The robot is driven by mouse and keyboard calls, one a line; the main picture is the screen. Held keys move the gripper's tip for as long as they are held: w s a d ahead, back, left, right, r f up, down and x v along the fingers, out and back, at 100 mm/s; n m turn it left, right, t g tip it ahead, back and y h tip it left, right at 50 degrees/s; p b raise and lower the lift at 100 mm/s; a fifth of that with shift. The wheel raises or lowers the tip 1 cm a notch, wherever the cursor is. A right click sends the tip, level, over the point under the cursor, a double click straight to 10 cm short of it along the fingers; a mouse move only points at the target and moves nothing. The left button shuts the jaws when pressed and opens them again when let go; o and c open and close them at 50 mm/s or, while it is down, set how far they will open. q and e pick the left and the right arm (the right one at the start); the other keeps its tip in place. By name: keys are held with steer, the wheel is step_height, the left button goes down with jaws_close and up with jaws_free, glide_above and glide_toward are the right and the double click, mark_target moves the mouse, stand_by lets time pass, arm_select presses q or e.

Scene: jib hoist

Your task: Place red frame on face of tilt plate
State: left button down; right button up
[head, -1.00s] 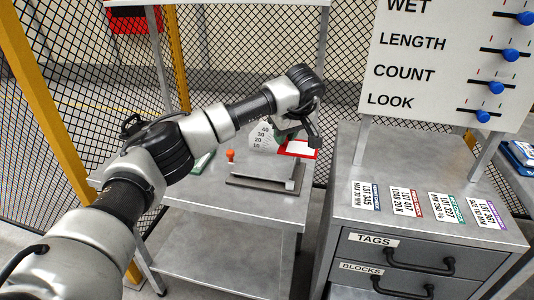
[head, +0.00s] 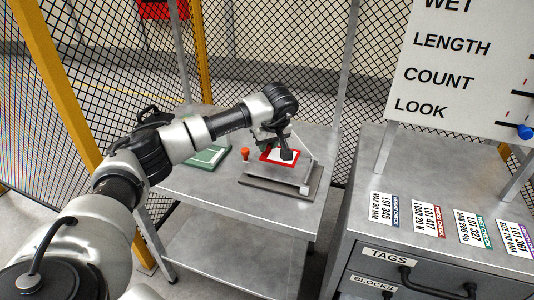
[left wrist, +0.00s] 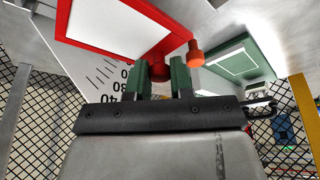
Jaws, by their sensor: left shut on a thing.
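In the head view the red frame (head: 267,157), with a white middle, is at the tilt plate (head: 305,170) on its grey base (head: 275,187). My left gripper (head: 282,148) is over the frame and partly covers it. In the left wrist view the red frame (left wrist: 125,42) lies slanted just beyond my left gripper (left wrist: 163,82). The fingers are shut on a red knob-like part at the frame's edge. Whether the frame touches the plate's face, I cannot tell. The right gripper is out of view.
An orange knob (head: 245,153) stands left of the red frame. A green frame (head: 207,157) lies on the table (head: 190,185) farther left. A drawer cabinet with tags (head: 450,255) stands at the right. Mesh fencing is behind the table.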

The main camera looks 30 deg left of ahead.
mark_target(268, 150)
arm_select(q)
steer(key=shift+f, duration=2.05)
steer(key=shift+f, duration=0.1)
steer(key=c, duration=1)
jaws_free()
steer(key=v, duration=1.2)
